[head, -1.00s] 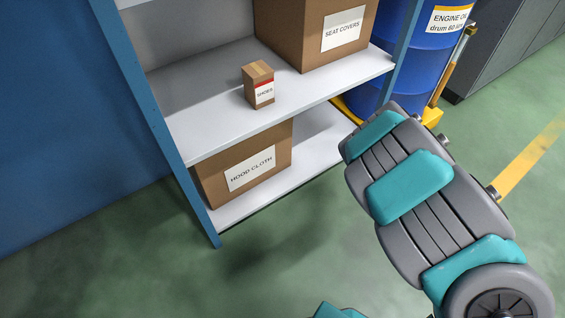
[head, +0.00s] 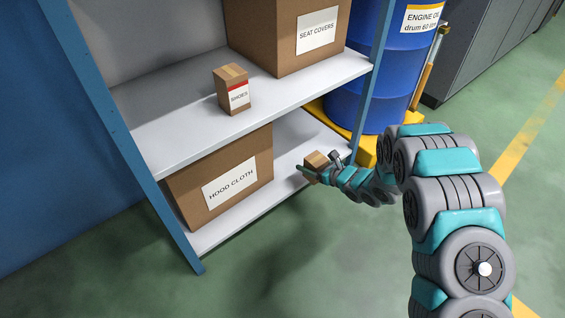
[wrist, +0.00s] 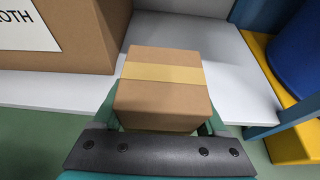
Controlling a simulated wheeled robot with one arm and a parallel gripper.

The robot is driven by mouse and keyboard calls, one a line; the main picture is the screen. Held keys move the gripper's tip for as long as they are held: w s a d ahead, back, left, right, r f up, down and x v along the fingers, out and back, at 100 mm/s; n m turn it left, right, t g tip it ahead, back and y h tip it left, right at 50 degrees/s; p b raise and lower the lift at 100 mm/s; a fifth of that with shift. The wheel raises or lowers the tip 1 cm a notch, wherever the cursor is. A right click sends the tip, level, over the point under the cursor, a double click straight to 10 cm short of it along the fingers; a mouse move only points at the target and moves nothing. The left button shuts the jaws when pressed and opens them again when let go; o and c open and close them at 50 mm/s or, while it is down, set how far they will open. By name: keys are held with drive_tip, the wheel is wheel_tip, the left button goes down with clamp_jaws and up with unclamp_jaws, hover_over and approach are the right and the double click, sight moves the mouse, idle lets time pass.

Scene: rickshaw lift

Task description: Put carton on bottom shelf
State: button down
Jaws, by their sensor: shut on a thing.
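A small brown carton with a tan tape strip (wrist: 163,85) is held between the fingers of my gripper (head: 314,172). In the head view the carton (head: 315,163) shows at the front edge of the bottom shelf (head: 291,146), right of the large hood cloth box. My gripper is shut on the carton, with the arm reaching in from the right. In the wrist view the carton's far part overlaps the white bottom shelf (wrist: 240,85). I cannot tell whether the carton touches the shelf.
The hood cloth box (head: 222,172) fills the bottom shelf's left part. A shoes box (head: 232,90) and a seat covers box (head: 285,40) stand on the shelf above. A blue post (head: 369,95) and a blue drum (head: 366,60) bound the right. Bare bottom shelf lies right of the hood cloth box.

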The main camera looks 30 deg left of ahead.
drive_tip(key=w+a, duration=0.2)
drive_tip(key=w, duration=0.2)
drive_tip(key=w+a, duration=0.2)
drive_tip(key=w, duration=0.2)
drive_tip(key=w+a+f, duration=0.1)
drive_tip(key=w+a, duration=0.2)
drive_tip(key=w, duration=0.2)
drive_tip(key=shift+f, duration=0.1)
drive_tip(key=shift+w+f, duration=0.15)
drive_tip(key=shift+f, duration=1.6)
drive_tip(key=shift+f, duration=0.15)
unclamp_jaws()
